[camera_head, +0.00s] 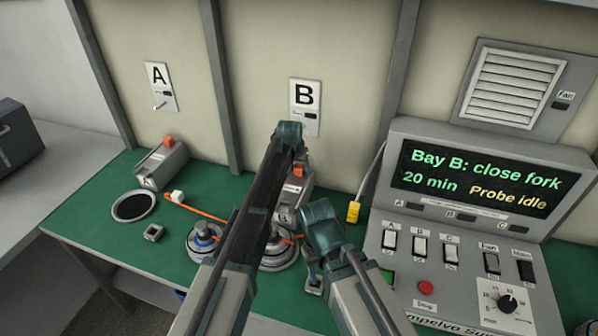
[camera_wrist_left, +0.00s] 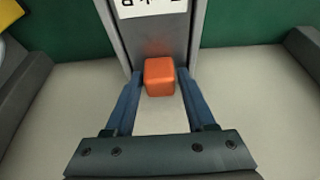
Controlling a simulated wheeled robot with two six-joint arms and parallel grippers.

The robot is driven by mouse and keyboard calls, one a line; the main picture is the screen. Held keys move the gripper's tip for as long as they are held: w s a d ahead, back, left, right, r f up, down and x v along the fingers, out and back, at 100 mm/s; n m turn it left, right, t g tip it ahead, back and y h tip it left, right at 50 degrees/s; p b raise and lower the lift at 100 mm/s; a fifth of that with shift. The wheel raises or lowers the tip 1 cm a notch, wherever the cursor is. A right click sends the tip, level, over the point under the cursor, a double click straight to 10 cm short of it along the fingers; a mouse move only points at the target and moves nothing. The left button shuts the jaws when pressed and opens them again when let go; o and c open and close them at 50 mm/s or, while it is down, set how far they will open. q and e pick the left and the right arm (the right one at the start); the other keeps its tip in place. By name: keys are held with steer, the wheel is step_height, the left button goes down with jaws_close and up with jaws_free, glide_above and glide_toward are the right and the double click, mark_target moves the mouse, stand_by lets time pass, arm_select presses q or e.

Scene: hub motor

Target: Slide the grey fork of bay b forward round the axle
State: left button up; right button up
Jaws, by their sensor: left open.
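The grey fork unit of bay B (camera_head: 295,188) stands on the green bench below the B sign, with an orange knob (camera_head: 299,170) on top. In the left wrist view the orange knob (camera_wrist_left: 159,77) sits between the fingertips of my left gripper (camera_wrist_left: 158,82), which is open with a small gap on each side. The hub motor of bay B (camera_head: 280,262) is nearer to me, partly covered by my left arm; its axle and the fork's tip are hidden. My right gripper (camera_head: 313,277) hangs just right of that motor; its jaw opening is unclear.
Bay A has a like fork unit (camera_head: 160,165) and hub motor (camera_head: 204,240) to the left. A yellow probe (camera_head: 353,212) is right of bay B. The control console (camera_head: 440,240) stands at the right; its screen (camera_head: 475,178) reads "Bay B: close fork".

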arm_select(q)
jaws_close()
stand_by(1.4)
